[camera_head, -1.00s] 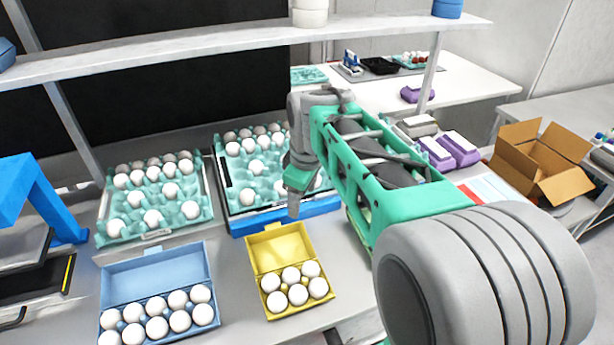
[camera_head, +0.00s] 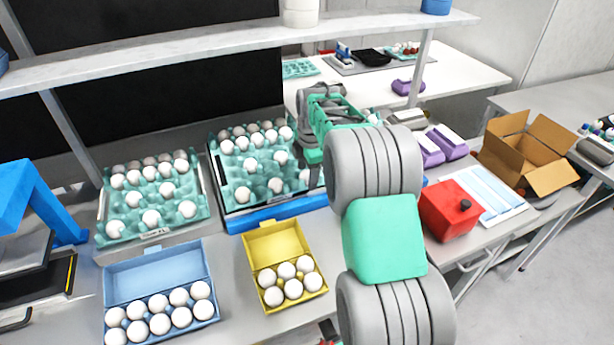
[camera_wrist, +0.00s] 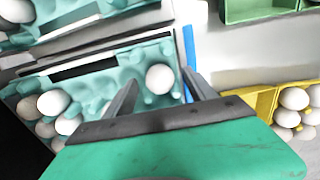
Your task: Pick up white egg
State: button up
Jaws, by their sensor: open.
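Several white eggs sit in the right teal egg tray (camera_head: 262,206), densely at its back and sparsely at its front. My gripper (camera_wrist: 160,77) is open and empty above this tray. In the wrist view, one white egg (camera_wrist: 160,79) shows between the two fingers, below them in a teal tray cup; the height gap is hard to judge. In the head view, my arm hides most of the gripper and the tray's right end. A white egg (camera_head: 304,176) near that end is partly visible.
A second teal tray (camera_head: 132,228) with eggs stands left. A blue carton (camera_head: 153,278) and a yellow carton (camera_head: 275,241), both open and holding eggs, stand in front. A shelf (camera_head: 200,48) spans above. A red box (camera_head: 446,212) and cardboard box (camera_head: 535,150) are right.

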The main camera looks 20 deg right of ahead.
jog(key=c, duration=0.8)
jog(key=shift+r, duration=0.15)
